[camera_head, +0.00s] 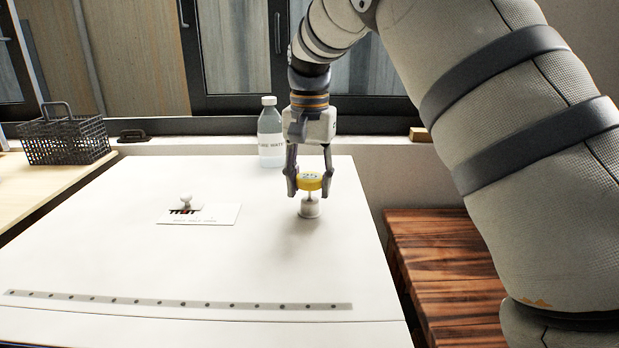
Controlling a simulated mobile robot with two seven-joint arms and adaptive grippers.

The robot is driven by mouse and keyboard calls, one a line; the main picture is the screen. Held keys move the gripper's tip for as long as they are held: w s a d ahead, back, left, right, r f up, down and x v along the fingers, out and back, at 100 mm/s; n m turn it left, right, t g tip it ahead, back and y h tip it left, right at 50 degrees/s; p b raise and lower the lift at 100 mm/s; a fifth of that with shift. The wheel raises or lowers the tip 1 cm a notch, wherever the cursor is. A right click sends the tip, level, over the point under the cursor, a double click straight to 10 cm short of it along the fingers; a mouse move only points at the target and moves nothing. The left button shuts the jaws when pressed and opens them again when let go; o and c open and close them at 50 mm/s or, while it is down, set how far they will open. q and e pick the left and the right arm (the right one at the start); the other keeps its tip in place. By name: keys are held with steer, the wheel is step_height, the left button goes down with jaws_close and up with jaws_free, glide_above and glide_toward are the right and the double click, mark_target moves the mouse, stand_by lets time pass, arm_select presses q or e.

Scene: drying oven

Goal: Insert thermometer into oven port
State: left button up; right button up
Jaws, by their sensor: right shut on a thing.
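My right gripper (309,184) points down over the right part of the white oven top (120,250). It is shut on the yellow round head of the thermometer (309,181). A thin stem runs down from the head to a small white cylindrical piece (310,208) on the oven top. I cannot tell whether the stem is inside that piece or just in front of it. A white plate with a dark slotted scale and a white knob (186,200) lies left of the gripper. My left gripper is not in view.
A water bottle (270,135) stands behind the gripper, close to its left. A black wire basket (65,138) sits at the far left. A dark wood surface (445,265) lies to the right. A perforated strip (180,300) crosses the front. The oven top's middle is clear.

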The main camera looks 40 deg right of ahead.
steer(key=shift+f, duration=1.4)
steer(key=o, duration=1.2)
step_height(320, 180, up, 12)
